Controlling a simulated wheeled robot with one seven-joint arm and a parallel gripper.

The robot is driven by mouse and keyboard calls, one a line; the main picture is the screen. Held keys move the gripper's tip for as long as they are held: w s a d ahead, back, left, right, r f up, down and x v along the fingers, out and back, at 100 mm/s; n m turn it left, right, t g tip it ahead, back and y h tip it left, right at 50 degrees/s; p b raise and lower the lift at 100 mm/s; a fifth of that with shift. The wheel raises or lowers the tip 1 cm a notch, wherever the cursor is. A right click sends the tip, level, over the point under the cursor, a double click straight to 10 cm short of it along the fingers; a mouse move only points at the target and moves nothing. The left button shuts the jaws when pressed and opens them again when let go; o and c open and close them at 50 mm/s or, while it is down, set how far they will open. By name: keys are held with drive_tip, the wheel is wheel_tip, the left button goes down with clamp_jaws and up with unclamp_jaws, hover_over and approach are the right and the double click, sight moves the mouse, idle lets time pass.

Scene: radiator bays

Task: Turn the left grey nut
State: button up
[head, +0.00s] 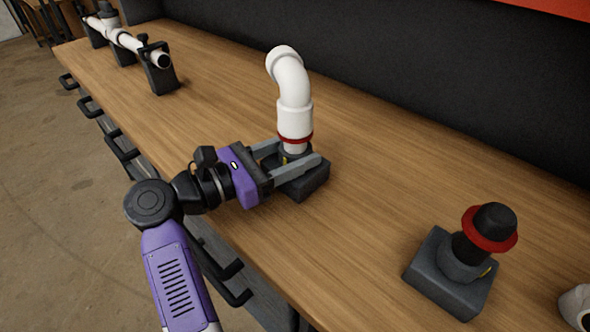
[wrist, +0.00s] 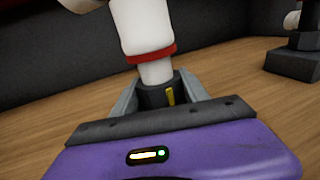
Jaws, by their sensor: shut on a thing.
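The left grey nut (head: 288,154) is a dark grey collar with a yellow mark, at the foot of a white bent pipe (head: 293,95) with a red ring. It sits on a dark square base block (head: 310,183) on the bench. My gripper (head: 303,160) reaches in from the left, its two grey fingers on either side of the nut and shut on it. In the wrist view the nut (wrist: 158,95) shows between the fingers, with the yellow mark facing the camera. The fingers partly hide the nut in the head view.
A second dark block (head: 450,275) at right carries a dark stem with a red ring and black cap. A white pipe on black stands (head: 130,42) lies at the far left. Black handles line the front edge of the wooden bench (head: 375,160). A dark wall stands behind.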

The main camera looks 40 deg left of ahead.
sight(280, 157)
drive_tip(key=m+h+b, duration=0.1)
drive_tip(key=b, duration=0.1)
drive_tip(key=shift+f+g+b, duration=0.3)
drive_tip(key=shift+r+m+g+h+b, duration=0.2)
drive_tip(key=shift+m+g+h+b, duration=0.1)
drive_tip(key=shift+h+b, duration=0.3)
drive_tip(key=o, duration=1.4)
drive_tip(key=shift+c, duration=0.2)
drive_tip(key=shift+v, duration=3.85)
